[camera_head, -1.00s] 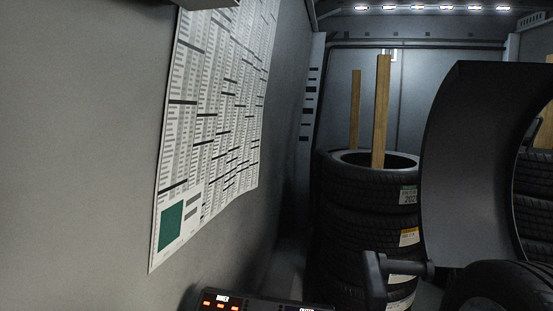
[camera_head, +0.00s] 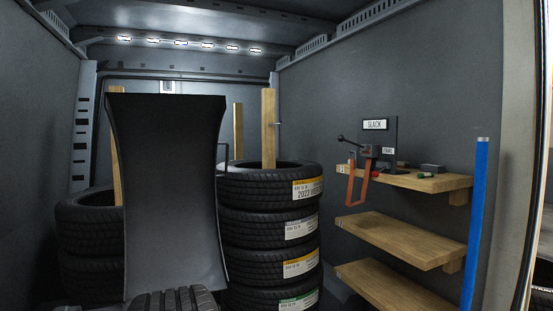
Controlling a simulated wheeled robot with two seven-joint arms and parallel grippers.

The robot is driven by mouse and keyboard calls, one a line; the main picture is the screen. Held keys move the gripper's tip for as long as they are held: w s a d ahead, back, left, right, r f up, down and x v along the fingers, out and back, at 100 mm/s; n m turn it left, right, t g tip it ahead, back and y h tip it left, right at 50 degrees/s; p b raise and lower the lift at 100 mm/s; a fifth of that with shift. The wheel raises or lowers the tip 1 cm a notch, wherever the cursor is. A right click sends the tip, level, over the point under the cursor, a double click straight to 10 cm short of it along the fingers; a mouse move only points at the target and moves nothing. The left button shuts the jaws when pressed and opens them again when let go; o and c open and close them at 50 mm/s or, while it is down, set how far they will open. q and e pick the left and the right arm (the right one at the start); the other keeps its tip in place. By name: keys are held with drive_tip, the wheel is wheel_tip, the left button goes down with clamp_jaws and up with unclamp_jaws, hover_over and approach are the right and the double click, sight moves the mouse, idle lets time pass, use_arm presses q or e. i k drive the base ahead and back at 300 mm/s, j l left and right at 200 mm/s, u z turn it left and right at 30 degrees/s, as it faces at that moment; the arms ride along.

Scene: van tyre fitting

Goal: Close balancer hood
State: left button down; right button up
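The balancer hood (camera_head: 172,200) is a tall, dark, curved panel left of the middle in the head view. It stands raised, with its top edge well above the tyre stacks. A dark handle-like bar (camera_head: 223,155) shows at its right edge. Below it, at the bottom edge of the picture, is the top of a tyre (camera_head: 175,301); what carries that tyre is out of the picture. Neither of my grippers is in view.
A stack of labelled tyres (camera_head: 268,230) with wooden posts stands right of the hood. Another tyre stack (camera_head: 88,235) stands behind it on the left. Wooden shelves (camera_head: 400,240) with tools line the right wall. A blue post (camera_head: 475,225) stands at the right.

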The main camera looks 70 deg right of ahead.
sight(166, 144)
drive_tip(key=k+l+z, duration=0.1)
drive_tip(key=l, duration=0.95)
drive_tip(key=l+z, duration=0.1)
drive_tip(key=l, duration=1)
drive_tip(key=i+l, duration=0.55)
drive_tip(key=l, duration=0.2)
drive_tip(key=i+l+z, duration=0.15)
drive_tip(key=i+l, duration=0.45)
drive_tip(key=l, duration=0.2)
